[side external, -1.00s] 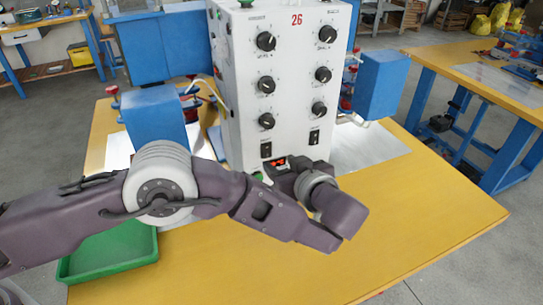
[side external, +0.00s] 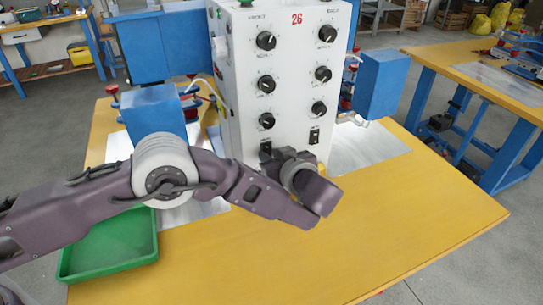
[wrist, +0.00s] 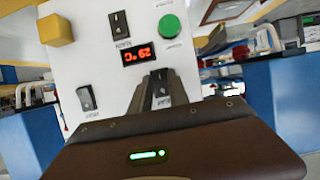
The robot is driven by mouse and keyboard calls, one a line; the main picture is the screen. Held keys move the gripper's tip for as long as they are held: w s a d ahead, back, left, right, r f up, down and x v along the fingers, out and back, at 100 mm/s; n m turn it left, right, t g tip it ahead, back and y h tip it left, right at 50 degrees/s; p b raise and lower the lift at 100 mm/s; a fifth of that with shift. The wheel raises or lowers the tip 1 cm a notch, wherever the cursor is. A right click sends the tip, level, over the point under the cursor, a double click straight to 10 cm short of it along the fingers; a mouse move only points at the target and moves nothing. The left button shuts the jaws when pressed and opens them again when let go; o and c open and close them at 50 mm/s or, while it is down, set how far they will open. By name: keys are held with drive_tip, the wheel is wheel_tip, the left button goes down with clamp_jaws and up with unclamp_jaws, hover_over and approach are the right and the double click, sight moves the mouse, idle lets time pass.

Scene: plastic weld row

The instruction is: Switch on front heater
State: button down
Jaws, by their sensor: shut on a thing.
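The white control box (side external: 245,100), marked 26, carries two black rocker switches on its front, below the knobs. The left switch (side external: 266,146) is partly hidden by my gripper (side external: 272,157) in the side view. The right switch (side external: 314,136) is clear, and also shows in the wrist view (wrist: 87,98). In the wrist view the panel appears upside down, and my gripper (wrist: 158,88) is shut at the left switch, with its dark fingers covering most of it. The labels are too small to read, and the left switch's position is hidden.
Close to the fingers are a red display (wrist: 142,54), a green round button (wrist: 170,27), a third switch (wrist: 118,24) and a yellow block (wrist: 55,30). A green tray (side external: 110,245) is at the table's left. The yellow tabletop (side external: 380,220) in front is clear.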

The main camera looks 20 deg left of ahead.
drive_tip(key=shift+f+t+y, duration=0.2)
drive_tip(key=shift+t+y, duration=0.35)
drive_tip(key=shift+f+t+y, duration=0.2)
drive_tip(key=shift+t+y, duration=0.35)
drive_tip(key=c, duration=1.2)
unclamp_jaws()
drive_tip(key=shift+c, duration=0.2)
drive_tip(key=v, duration=0.7)
